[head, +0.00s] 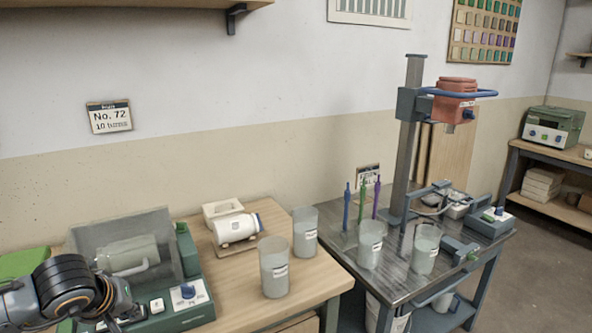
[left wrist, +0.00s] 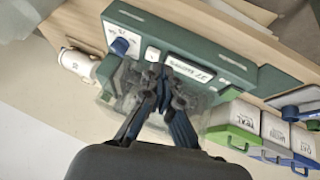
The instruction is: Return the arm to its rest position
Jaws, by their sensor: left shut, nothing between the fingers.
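My left arm comes in at the bottom left of the head view, and its gripper (head: 122,318) is partly cut off by the lower edge. In the left wrist view the gripper's fingers (left wrist: 160,76) are together with nothing between them. They show in front of the green machine (left wrist: 190,50) with the clear cover. In the head view this machine (head: 180,318) stands on the wooden table, just beyond and right of my left gripper. Its blue knob (head: 188,291) faces me. My right gripper is in neither view.
Labelled bins (left wrist: 236,125) show in the left wrist view.

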